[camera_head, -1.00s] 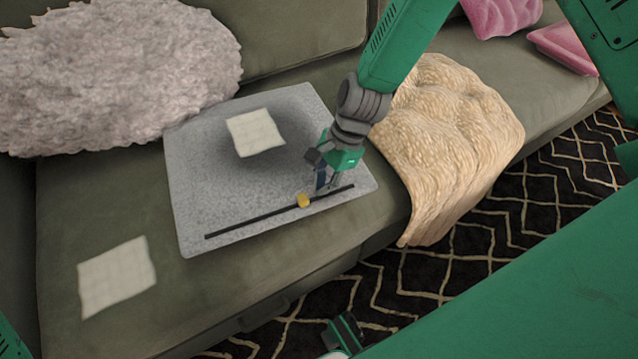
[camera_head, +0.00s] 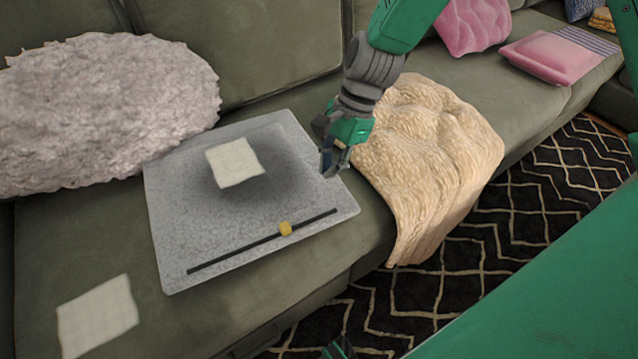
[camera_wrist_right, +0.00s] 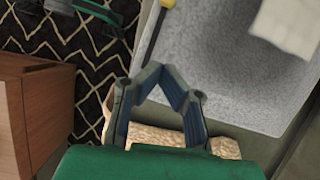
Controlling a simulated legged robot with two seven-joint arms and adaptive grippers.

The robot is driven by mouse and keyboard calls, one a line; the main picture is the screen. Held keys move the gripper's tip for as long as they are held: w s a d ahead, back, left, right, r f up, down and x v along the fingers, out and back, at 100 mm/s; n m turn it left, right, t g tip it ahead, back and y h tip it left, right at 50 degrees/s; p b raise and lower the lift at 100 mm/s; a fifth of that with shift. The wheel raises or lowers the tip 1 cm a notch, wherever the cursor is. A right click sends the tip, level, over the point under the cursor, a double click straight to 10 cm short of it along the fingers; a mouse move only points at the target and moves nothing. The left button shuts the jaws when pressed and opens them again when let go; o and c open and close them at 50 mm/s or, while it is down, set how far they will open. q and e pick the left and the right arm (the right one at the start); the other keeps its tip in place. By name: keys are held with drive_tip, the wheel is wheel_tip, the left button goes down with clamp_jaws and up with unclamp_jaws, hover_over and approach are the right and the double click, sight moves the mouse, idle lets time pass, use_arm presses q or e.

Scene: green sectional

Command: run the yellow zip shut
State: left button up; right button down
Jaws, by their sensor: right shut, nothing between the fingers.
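A grey square cushion or panel (camera_head: 180,230) lies on the sofa seat. A straight dark zip track (camera_head: 235,252) runs along its front part, and the yellow zip slider (camera_head: 285,228) sits on it, right of the middle. The slider also shows at the top edge of the right wrist view (camera_wrist_right: 167,3), with part of the track (camera_wrist_right: 154,38) below it. My right gripper (camera_head: 334,167) is shut and empty above the panel's right edge, apart from the slider. In the wrist view its fingertips meet (camera_wrist_right: 160,72).
A white square cloth (camera_head: 235,162) is over the grey panel, and another (camera_head: 97,315) is at the front left. A beige blanket (camera_head: 430,155) hangs over the seat's edge at the right. A fluffy grey cushion (camera_head: 105,110) fills the back left. A patterned rug (camera_head: 540,200) covers the floor.

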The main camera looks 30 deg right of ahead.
drive_tip(key=m+p, duration=0.2)
drive_tip(key=p, duration=0.1)
approach(295, 227)
drive_tip(key=shift+t, duration=0.3)
drive_tip(key=d+f, duration=0.2)
drive_tip(key=d, duration=0.1)
drive_tip(key=shift+s+d+f, duration=0.1)
drive_tip(key=shift+s+f, duration=0.25)
drive_tip(key=shift+f, duration=0.05)
drive_tip(key=b+x, duration=0.2)
drive_tip(key=x, duration=0.3)
drive_tip(key=shift+a, duration=0.25)
drive_tip(key=a, duration=0.2)
drive_tip(key=shift+w+a+r, duration=0.15)
drive_tip(key=shift+a+r, duration=0.15)
drive_tip(key=shift+a+r+b, duration=0.1)
drive_tip(key=shift+a+b, duration=0.2)
drive_tip(key=shift+a, duration=0.3)
